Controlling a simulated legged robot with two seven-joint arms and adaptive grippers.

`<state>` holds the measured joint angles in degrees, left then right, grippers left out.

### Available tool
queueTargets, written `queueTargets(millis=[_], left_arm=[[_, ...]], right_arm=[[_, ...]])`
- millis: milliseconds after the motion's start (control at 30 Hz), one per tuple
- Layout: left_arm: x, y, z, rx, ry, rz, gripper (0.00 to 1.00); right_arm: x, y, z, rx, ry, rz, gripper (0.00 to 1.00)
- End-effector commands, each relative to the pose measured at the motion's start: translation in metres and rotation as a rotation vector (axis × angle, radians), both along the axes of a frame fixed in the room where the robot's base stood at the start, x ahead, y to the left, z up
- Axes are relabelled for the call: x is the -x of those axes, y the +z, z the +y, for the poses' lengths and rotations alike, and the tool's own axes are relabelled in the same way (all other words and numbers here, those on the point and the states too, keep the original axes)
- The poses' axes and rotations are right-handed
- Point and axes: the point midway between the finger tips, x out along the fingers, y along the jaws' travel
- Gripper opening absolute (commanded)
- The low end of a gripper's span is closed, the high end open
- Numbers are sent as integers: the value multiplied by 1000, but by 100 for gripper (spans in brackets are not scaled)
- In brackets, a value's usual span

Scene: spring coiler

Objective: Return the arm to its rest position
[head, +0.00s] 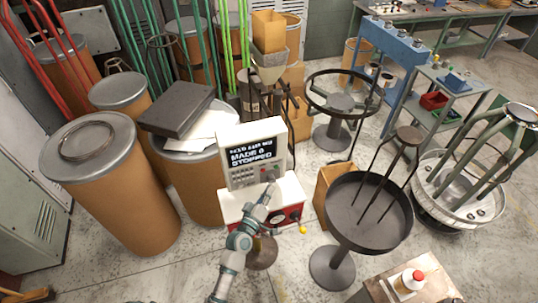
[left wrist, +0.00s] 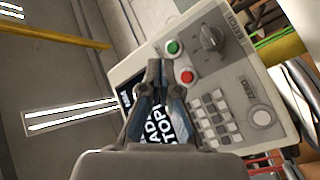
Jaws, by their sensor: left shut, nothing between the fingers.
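My left arm reaches in from the bottom of the head view. Its gripper (head: 269,190) is in front of the lower right part of the white control box (head: 234,178). In the left wrist view the two fingers (left wrist: 156,72) are closed together and empty. They overlap the box's dark screen (left wrist: 130,93), beside a green button (left wrist: 173,47) and a red button (left wrist: 187,77). Whether the fingertips touch the box I cannot tell. The screen's lower lines read "MADE 0" and "STOPPED" in the head view. My right gripper is not in view.
The box stands on a white and red machine (head: 292,191). Brown drums (head: 118,200) crowd the left. Bare floor shows at the bottom left.

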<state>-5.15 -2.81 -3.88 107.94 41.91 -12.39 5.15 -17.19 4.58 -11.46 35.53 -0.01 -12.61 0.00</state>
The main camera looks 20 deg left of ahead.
Motion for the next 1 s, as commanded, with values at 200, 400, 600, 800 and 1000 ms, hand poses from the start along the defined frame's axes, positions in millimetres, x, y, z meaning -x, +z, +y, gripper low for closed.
queueTargets(millis=[200, 400, 600, 800, 1000], left_arm=[[0, -4, 0, -4, 0, 6, 0], [7, -92, -5, -100, -12, 147, 0], [52, -254, -6, -300, -60, 408, 0], [138, -400, 4, -505, -152, 662, 0], [257, -518, 26, -706, -284, 903, 0]], right_arm=[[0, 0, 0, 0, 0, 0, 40], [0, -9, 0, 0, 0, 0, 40], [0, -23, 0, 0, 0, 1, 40], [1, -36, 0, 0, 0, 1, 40], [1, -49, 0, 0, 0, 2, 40]])
